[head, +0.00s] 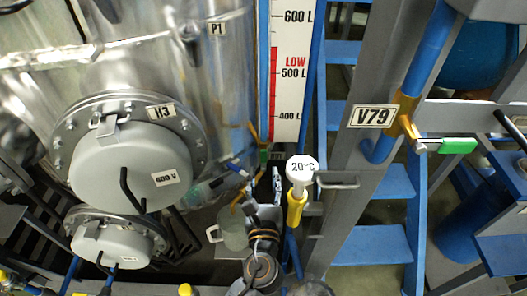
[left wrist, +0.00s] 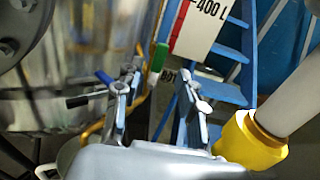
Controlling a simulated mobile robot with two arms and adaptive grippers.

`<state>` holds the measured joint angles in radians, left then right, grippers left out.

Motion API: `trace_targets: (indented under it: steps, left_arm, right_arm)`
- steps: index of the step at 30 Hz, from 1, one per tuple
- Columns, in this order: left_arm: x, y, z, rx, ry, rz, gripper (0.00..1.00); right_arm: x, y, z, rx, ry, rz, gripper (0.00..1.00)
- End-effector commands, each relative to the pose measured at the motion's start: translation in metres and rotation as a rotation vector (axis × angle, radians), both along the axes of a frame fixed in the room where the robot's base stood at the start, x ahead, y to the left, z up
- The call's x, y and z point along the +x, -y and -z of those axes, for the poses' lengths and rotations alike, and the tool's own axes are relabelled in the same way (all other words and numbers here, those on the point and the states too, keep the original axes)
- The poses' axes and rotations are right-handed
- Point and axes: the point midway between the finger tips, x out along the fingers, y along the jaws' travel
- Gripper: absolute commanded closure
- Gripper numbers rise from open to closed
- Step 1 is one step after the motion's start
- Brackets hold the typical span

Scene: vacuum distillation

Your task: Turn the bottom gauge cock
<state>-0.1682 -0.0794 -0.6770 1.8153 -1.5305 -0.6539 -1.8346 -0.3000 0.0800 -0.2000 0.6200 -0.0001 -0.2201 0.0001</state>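The bottom gauge cock shows a green handle (left wrist: 159,57) in the left wrist view, below the level scale and beside a partly hidden label that seems to read BOT (left wrist: 170,76). In the head view the green handle (head: 263,156) is small, just under the scale. My left gripper (head: 266,184) is below it in the head view. In the left wrist view my left gripper (left wrist: 161,80) has its two fingers well apart, with nothing between them. The handle appears beyond the gap between the fingertips; I cannot tell the distance. My right gripper is not in view.
A steel tank (head: 150,60) stands left. A blue-handled valve (head: 236,169) and a pale mug (head: 234,236) are close to my left gripper. Blue stairs (head: 372,243) stand behind.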

Motion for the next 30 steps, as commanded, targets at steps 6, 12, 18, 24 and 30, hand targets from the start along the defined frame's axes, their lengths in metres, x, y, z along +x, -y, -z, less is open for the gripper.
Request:
trace_targets:
  steps: [6, 12, 18, 24, 30]
  left_arm:
    - [0.046, 0.000, -0.002, -0.001, 0.001, 0.001, 0.60]
    - [0.070, 0.000, 0.000, -0.001, 0.000, 0.000, 0.60]
    - [0.077, 0.000, 0.001, -0.003, -0.001, 0.001, 0.60]
    - [0.077, 0.000, 0.001, -0.002, -0.001, 0.001, 0.60]
    - [0.076, 0.000, 0.001, -0.002, -0.001, 0.001, 1.00]
  right_arm:
    - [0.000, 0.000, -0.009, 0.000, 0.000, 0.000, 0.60]
    - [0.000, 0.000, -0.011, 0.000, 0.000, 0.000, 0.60]
    - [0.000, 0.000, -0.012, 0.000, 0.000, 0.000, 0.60]
    - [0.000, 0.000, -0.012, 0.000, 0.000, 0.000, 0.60]
    - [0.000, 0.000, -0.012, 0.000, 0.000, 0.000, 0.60]
